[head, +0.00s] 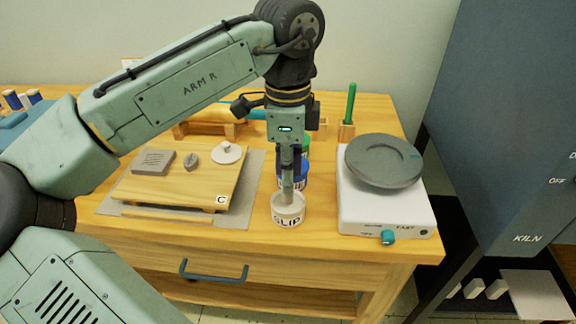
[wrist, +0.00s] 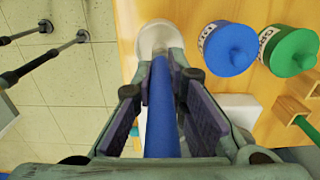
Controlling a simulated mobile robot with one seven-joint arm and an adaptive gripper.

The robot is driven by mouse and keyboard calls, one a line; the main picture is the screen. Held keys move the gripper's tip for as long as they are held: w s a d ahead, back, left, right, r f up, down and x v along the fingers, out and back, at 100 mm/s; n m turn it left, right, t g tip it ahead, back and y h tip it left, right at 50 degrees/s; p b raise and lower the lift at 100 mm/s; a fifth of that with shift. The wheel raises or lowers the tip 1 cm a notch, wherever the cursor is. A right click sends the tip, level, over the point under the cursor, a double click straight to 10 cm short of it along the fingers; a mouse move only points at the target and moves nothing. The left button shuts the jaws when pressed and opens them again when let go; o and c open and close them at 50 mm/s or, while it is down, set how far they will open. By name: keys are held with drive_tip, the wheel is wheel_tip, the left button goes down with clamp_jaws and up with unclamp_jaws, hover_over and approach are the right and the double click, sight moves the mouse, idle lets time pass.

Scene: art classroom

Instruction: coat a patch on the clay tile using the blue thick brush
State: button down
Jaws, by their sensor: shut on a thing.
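My gripper (head: 288,168) points down over the white cup marked SLIP (head: 288,219) near the table's front. It is shut on the blue thick brush, whose blue handle (wrist: 160,118) runs between the fingers in the wrist view. The brush's lower end reaches to the cup, which also shows in the wrist view (wrist: 158,36); the bristles are hidden, so I cannot tell how deep they are. The grey square clay tile (head: 153,161) lies on the wooden board (head: 190,191), left of the gripper.
A small grey piece (head: 191,160) and a pale knobbed disc (head: 228,152) share the board. Blue (wrist: 230,48) and green (wrist: 290,50) jars stand close behind the cup. A white wheel unit (head: 385,210) stands right. A green-handled tool (head: 350,103) stands in a wooden holder behind.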

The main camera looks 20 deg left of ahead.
drive_tip(key=shift+f, duration=0.6)
idle(2.2)
wheel_tip(320, 180, up, 7)
drive_tip(key=p, duration=0.7)
idle(0.9)
